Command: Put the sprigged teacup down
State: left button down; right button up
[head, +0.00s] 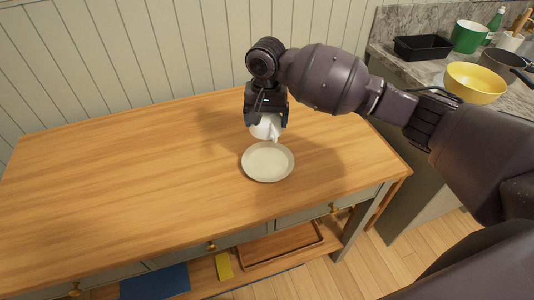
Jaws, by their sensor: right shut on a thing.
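The teacup (265,129) is white and small; its sprig pattern is too small to make out. My right gripper (267,118) points down and is shut on it. The cup is just behind the far rim of a pale round plate (268,163) on the wooden table (120,170). I cannot tell whether the cup touches the table. The gripper hides the cup's upper part. My left gripper is not in view.
The tabletop left of the plate is clear. A counter at the right holds a yellow bowl (475,83), a black tray (422,47), a green pot (468,37) and a dark pan (500,64). A wooden tray (283,247) lies on the shelf below.

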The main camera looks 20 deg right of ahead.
aim_at(267, 161)
notch_tip(267, 161, down, 13)
jog(key=shift+r+b, duration=0.15)
jog(key=shift+b, duration=0.7)
jog(key=shift+r, duration=0.1)
jog(key=o, duration=0.9)
notch_tip(267, 161, up, 12)
jog(key=p, duration=0.1)
jog(key=shift+p, duration=0.4)
